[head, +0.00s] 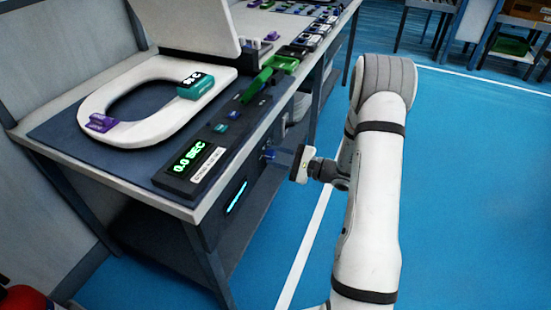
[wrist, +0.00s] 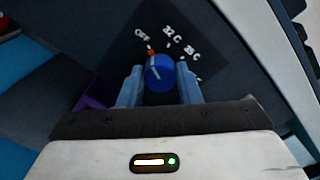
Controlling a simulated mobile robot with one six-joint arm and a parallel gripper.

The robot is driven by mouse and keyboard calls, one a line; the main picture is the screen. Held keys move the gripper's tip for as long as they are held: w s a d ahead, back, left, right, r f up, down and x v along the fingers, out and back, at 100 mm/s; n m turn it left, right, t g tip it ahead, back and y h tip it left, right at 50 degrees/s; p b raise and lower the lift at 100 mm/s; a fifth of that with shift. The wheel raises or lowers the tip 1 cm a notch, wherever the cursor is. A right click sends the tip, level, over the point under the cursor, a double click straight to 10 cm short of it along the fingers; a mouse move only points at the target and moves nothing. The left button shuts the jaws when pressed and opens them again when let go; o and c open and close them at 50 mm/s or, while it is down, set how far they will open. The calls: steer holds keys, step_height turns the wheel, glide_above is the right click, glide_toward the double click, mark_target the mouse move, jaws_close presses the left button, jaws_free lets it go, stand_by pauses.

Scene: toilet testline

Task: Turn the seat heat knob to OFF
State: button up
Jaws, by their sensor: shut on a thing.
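The seat heat knob (wrist: 160,75) is a blue round knob on a dark panel in the wrist view.
A bench (head: 130,192) carries a white toilet seat (head: 98,95) with a purple and a teal device on it. A timer box (head: 190,160) reads 0.0 SEC. Green and other small parts line the bench edge. Blue floor right of the bench is clear around my arm.

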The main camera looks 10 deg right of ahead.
steer(key=shift+w+d, duration=0.1)
steer(key=shift+d, duration=0.05)
steer(key=o, duration=1)
steer(key=v, duration=0.7)
steer(key=shift+s+d+p, duration=0.25)
steer(key=shift+s+p, duration=0.05)
steer(key=shift+p, duration=0.1)
